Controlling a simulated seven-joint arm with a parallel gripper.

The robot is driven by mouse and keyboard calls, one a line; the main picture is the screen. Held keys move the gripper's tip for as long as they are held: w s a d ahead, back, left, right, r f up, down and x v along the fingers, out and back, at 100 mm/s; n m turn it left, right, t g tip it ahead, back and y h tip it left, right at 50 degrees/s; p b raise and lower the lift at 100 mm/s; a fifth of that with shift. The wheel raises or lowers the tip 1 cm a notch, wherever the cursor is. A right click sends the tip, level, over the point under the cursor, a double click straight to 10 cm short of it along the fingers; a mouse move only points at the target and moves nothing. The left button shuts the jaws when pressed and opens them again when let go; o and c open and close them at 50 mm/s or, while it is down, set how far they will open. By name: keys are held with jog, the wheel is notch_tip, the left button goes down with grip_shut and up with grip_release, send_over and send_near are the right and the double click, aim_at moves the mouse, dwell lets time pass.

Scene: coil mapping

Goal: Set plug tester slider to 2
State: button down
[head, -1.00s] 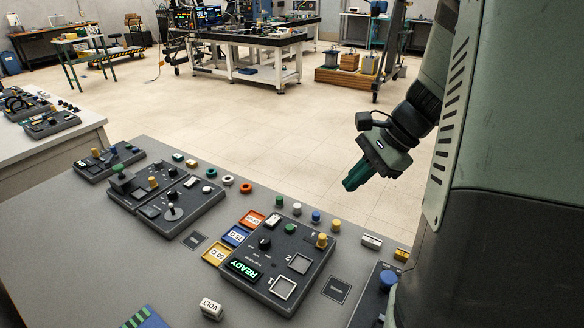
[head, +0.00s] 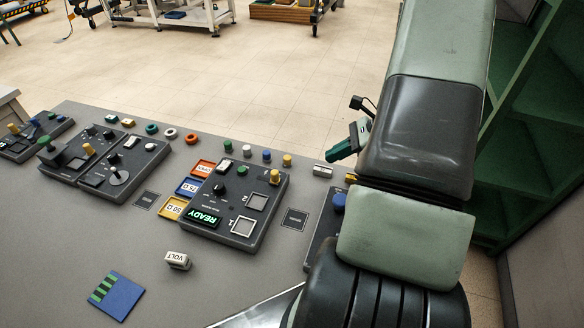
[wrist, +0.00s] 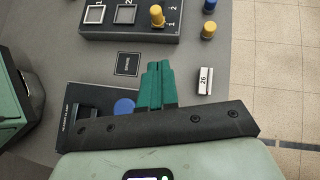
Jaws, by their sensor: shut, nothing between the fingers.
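The dark grey READY panel (head: 238,199) lies on the bench with a lit READY display, a black knob and two square windows marked 1 and 2. A yellow-topped handle (head: 275,176) stands near its far right corner. It also shows at the top of the wrist view (wrist: 157,15), with small number marks beside it. I cannot read any name marking the panel as the plug tester. My gripper (head: 334,155) has green fingers and is above the bench's far right part, apart from the handle. In the wrist view the fingers (wrist: 157,66) are shut and empty, below the handle.
A block marked 26 (wrist: 203,81) lies right of my fingers. A panel with a blue knob (wrist: 124,107) is close beside them, partly hidden. Coloured pegs (head: 266,155) stand along the panel's far edge. A VOLT block (head: 178,260) and blue card (head: 118,296) lie in front.

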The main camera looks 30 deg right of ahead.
send_near(279, 178)
notch_tip(279, 178, down, 3)
jog(key=shift+a+r, duration=0.1)
jog(key=shift+r, duration=0.05)
jog(key=w+a, duration=0.1)
jog(key=a, duration=0.2)
jog(key=shift+w, duration=0.4)
jog(key=shift+w+a, duration=0.2)
jog(key=shift+a, duration=0.1)
jog(key=shift+w+a, duration=1.7)
jog(key=shift+d, duration=0.1)
